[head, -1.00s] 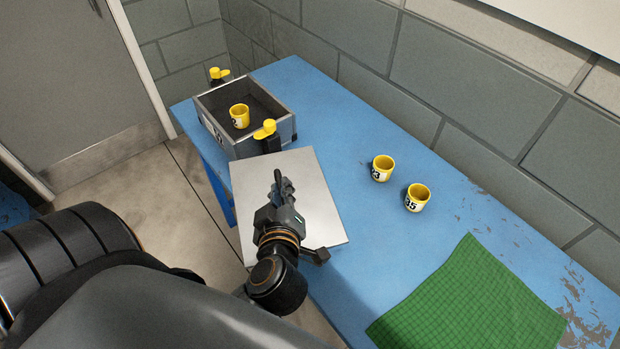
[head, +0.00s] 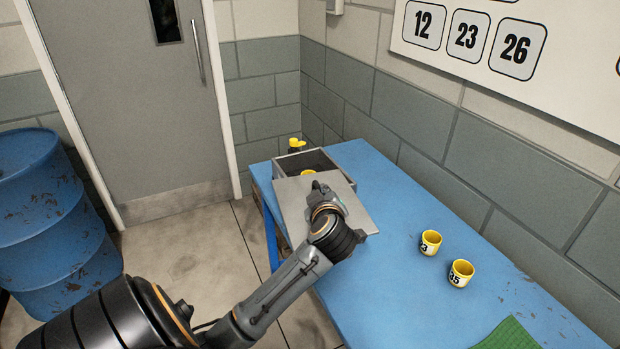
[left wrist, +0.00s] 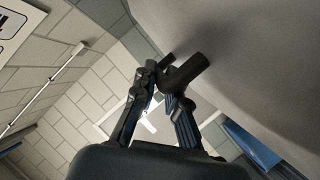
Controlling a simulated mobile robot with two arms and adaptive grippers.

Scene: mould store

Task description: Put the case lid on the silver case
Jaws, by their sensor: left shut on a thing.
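The silver case (head: 333,160) stands open at the far end of the blue table, with a yellow cup (head: 307,172) inside. My left gripper (head: 327,205) is shut on the black handle (left wrist: 187,74) of the case lid (head: 292,196). The lid is a flat silver-grey plate, and it also shows in the left wrist view (left wrist: 250,55). It overlaps the near part of the case in the head view. I cannot tell whether they touch. My right gripper is not in view.
Two numbered yellow cups, one (head: 430,242) and another (head: 461,273), stand on the blue table (head: 400,290) to the right. A green mat (head: 510,336) lies at the bottom right. A block wall (head: 440,150) borders the table. A blue drum (head: 45,220) stands left.

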